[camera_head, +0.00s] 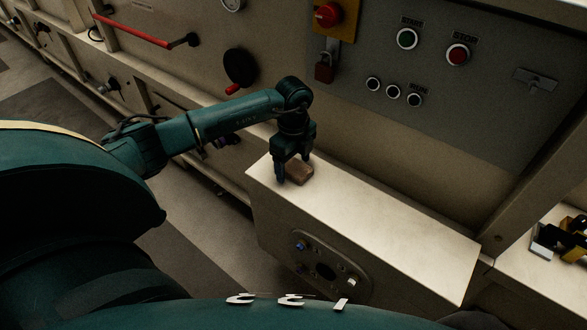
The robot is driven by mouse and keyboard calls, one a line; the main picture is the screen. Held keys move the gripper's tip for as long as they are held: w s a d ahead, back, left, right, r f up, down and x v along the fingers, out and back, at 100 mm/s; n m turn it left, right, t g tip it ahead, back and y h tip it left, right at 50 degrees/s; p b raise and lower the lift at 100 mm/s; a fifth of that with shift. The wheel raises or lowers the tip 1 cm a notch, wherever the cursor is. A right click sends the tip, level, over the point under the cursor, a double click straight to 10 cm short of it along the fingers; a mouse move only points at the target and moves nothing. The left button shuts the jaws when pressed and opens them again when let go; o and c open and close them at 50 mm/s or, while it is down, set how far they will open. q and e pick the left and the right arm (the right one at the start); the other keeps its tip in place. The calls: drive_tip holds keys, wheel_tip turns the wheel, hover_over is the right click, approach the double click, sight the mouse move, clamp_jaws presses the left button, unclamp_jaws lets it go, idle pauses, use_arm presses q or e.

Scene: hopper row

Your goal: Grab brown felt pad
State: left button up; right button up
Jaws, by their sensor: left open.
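The brown felt pad (300,174) is a small brown block lying on the pale ledge (380,210), near its far left end. My left gripper (293,178) points down over the pad, with its fingers apart. One finger shows at the pad's left side; the other is at or behind its far side. I cannot tell whether the fingers touch the pad. My right gripper is not in view.
A yellow and black object (566,240) lies at the right. The ledge's middle is clear.

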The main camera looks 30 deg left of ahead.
use_arm(q)
drive_tip(key=c, duration=1)
drive_tip(key=shift+c, duration=0.2)
drive_tip(key=shift+r, duration=0.15)
